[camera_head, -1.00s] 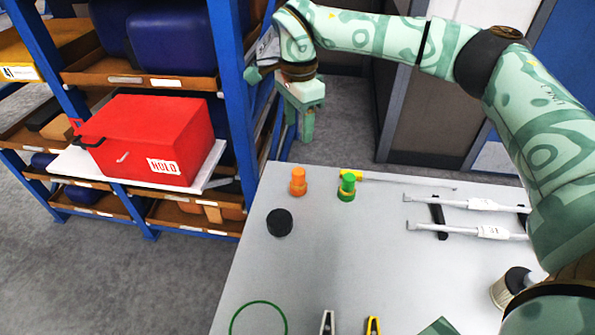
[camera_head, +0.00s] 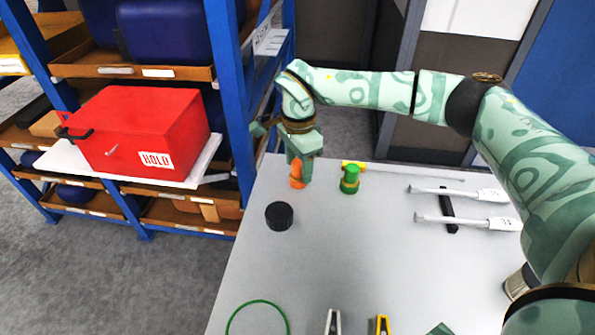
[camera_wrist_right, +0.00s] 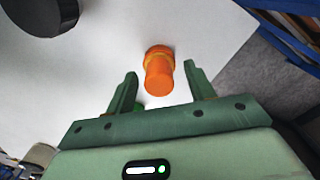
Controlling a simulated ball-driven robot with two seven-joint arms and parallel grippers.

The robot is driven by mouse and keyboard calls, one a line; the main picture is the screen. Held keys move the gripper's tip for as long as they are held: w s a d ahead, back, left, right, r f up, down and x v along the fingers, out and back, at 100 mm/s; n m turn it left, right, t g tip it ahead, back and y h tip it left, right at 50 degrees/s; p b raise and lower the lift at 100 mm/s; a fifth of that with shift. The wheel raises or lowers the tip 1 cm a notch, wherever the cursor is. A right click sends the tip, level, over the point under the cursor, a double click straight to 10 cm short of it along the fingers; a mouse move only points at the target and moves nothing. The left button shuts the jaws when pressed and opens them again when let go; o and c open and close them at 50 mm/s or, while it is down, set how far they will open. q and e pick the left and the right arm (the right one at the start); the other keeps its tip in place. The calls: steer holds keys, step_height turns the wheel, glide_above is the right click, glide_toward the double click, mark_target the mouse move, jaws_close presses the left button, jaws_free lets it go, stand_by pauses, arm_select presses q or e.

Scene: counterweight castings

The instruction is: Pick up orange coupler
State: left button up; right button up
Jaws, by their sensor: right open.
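The orange coupler (camera_head: 297,181) stands on the grey table's far left part, partly hidden behind my right gripper (camera_head: 300,165) in the head view. In the right wrist view the orange coupler (camera_wrist_right: 159,72) shows between and just beyond the tips of my right gripper (camera_wrist_right: 160,82). The fingers are apart with a gap on both sides of the coupler, and nothing is held. My left gripper is not in view.
A black round puck (camera_head: 279,215) lies nearer. White torque tools (camera_head: 460,222) lie to the right. A green ring (camera_head: 257,304) and clamps lie in front.

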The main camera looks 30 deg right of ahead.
mark_target(300, 163)
steer(key=shift+r, duration=0.1)
steer(key=c, duration=1.1)
steer(key=shift+r, duration=0.1)
steer(key=shift+r, duration=0.25)
steer(key=r, duration=0.1)
steer(key=r+p, duration=0.2)
steer(key=r, duration=0.1)
steer(key=shift+s, duration=0.35)
steer(key=s+r+p, duration=0.2)
steer(key=s+r, duration=0.2)
steer(key=s, duration=0.2)
steer(key=s+a+r+p, duration=0.1)
steer(key=s+r+p, duration=0.1)
steer(key=s+r, duration=0.2)
steer(key=s, duration=0.3)
steer(key=shift+s+r, duration=0.2)
